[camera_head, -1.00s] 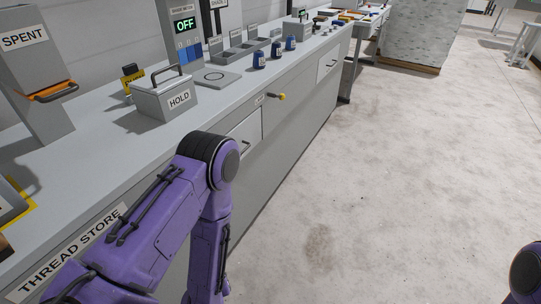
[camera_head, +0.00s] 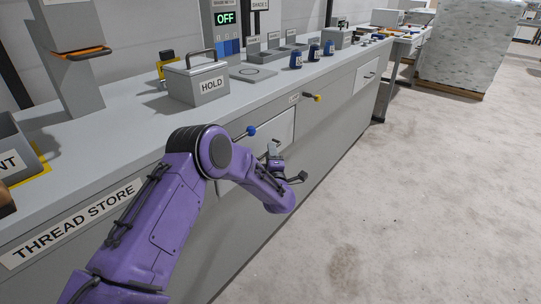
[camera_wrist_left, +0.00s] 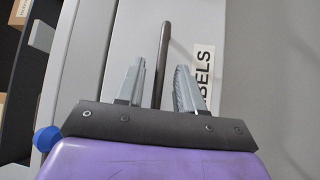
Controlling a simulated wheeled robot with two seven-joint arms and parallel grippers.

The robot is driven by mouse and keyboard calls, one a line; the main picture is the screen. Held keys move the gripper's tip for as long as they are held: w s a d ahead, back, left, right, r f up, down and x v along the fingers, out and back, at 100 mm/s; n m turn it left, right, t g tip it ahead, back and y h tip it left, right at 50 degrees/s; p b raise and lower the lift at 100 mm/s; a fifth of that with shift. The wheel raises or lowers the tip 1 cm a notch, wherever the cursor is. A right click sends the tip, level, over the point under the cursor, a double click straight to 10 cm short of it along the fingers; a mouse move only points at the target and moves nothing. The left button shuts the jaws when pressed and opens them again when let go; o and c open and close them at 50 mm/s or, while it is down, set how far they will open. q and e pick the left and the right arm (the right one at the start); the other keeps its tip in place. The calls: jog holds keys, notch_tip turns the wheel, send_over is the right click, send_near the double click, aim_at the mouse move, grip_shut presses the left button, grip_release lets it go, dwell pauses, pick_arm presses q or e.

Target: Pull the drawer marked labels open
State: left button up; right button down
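The drawer marked labels (camera_head: 284,122) is a pale front in the long grey cabinet, partly covered by my left arm; it looks flush with the cabinet. In the left wrist view its label plate (camera_wrist_left: 204,75) shows the letters "BELS", the rest hidden by a finger. A dark bar handle (camera_wrist_left: 164,40) runs between the two fingers of my left gripper (camera_wrist_left: 158,85). The fingers stand apart, one on each side of the bar, with gaps visible. In the head view the left gripper (camera_head: 286,164) is in front of the drawer. My right gripper is out of view.
A blue knob (camera_head: 250,130) on a rod sticks out by the drawer's upper left, close to my arm. A yellow knob (camera_head: 318,98) sticks out farther right. Another drawer (camera_head: 366,76) is beyond it. The HOLD box (camera_head: 196,84) stands on the counter. The floor (camera_head: 400,200) is clear.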

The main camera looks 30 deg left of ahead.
pick_arm(q)
jog(key=shift+w+a, duration=0.1)
jog(key=shift+a, duration=0.05)
grip_shut()
